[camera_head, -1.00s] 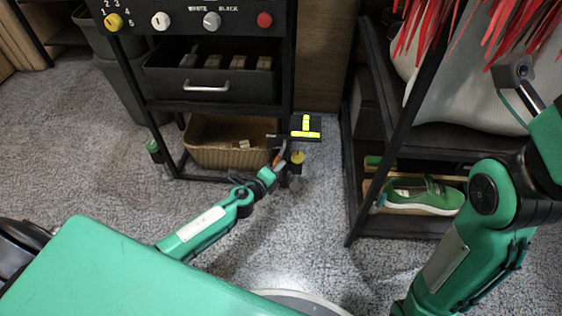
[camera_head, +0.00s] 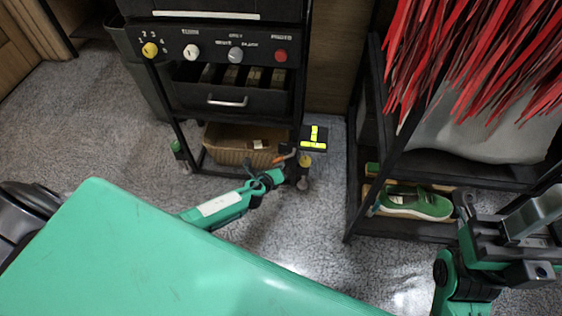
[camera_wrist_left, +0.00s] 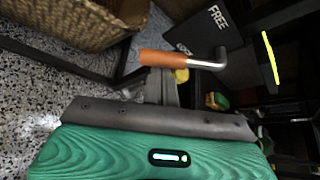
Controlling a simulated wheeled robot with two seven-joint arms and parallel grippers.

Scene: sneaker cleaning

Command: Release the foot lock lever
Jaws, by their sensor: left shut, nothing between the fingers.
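The foot lock lever has an orange grip (camera_head: 284,157) at the foot of the black cart. In the left wrist view, its orange grip (camera_wrist_left: 163,58) lies sideways and joins a bent metal rod (camera_wrist_left: 208,63). A dark plate (camera_wrist_left: 217,27) behind it reads "FREE"; a second word is partly hidden by the lever. My left gripper (camera_head: 287,171) is low at the cart's front right corner, just below the lever. In the wrist view its fingers (camera_wrist_left: 163,88) are shut and empty, beside the grip; contact is unclear. My right gripper (camera_head: 518,232) is at the right edge, its jaw state unclear.
A black pedal plate with yellow marks (camera_head: 314,138) juts from the cart (camera_head: 221,57). A woven basket (camera_head: 232,147) sits on its bottom shelf. A rack at right holds a green sneaker (camera_head: 414,203) under red strips (camera_head: 460,60). The carpet between them is clear.

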